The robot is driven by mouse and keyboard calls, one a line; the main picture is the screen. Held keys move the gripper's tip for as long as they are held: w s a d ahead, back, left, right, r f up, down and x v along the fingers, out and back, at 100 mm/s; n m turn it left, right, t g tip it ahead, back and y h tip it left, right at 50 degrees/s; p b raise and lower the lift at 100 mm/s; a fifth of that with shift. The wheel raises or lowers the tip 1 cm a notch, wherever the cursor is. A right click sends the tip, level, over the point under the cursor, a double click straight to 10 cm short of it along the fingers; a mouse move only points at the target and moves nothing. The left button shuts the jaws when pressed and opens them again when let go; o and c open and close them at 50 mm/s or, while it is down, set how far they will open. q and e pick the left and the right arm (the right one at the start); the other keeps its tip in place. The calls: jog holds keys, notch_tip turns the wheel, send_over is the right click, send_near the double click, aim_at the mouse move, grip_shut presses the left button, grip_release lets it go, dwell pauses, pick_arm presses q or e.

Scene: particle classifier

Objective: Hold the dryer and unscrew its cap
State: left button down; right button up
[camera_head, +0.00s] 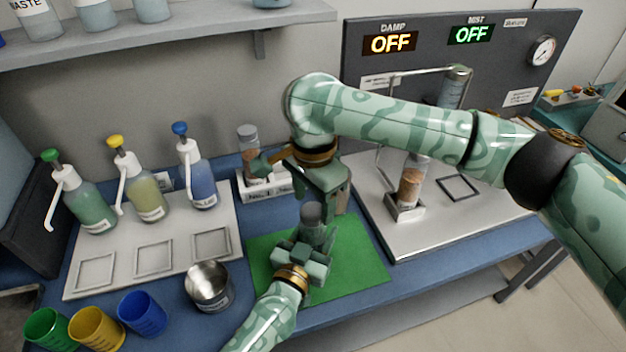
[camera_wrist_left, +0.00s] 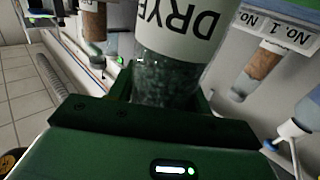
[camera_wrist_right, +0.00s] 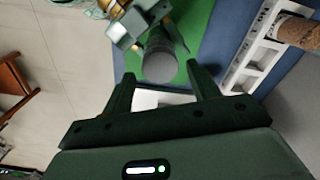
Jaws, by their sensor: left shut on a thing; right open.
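The dryer (camera_head: 318,234) is a small bottle with a grey cap (camera_head: 311,212), upright above the green mat (camera_head: 360,262). My left gripper (camera_head: 308,254) is shut on the dryer's body. In the left wrist view, its white label (camera_wrist_left: 180,35) reads "DRYE", upside down, above dark grains. My right gripper (camera_head: 328,203) is open, pointing down just above and beside the cap. In the right wrist view, the round cap top (camera_wrist_right: 160,64) shows just ahead of and between the open fingers (camera_wrist_right: 160,78), apparently not gripped. The fingers partly hide the bottle.
Pump bottles (camera_head: 140,190) stand on a white tray at left, with a metal cup (camera_head: 208,285) and coloured cups (camera_head: 97,328) in front. A machine with a tube holder (camera_head: 404,208) stands at right.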

jog(key=shift+f, duration=1)
jog(key=c, duration=1)
jog(key=n, duration=0.5)
jog(key=shift+r+n, duration=0.1)
jog(key=shift+n, duration=0.3)
jog(key=shift+c, duration=0.3)
jog(key=n, duration=1.2)
jog(key=shift+a, duration=0.1)
jog(key=n, duration=0.3)
jog(key=shift+n, duration=0.4)
jog(key=n, duration=1.2)
jog(key=shift+n, duration=0.4)
jog(key=n, duration=1.2)
jog(key=shift+r+n, duration=0.1)
jog(key=shift+n, duration=0.2)
jog(key=n, duration=0.7)
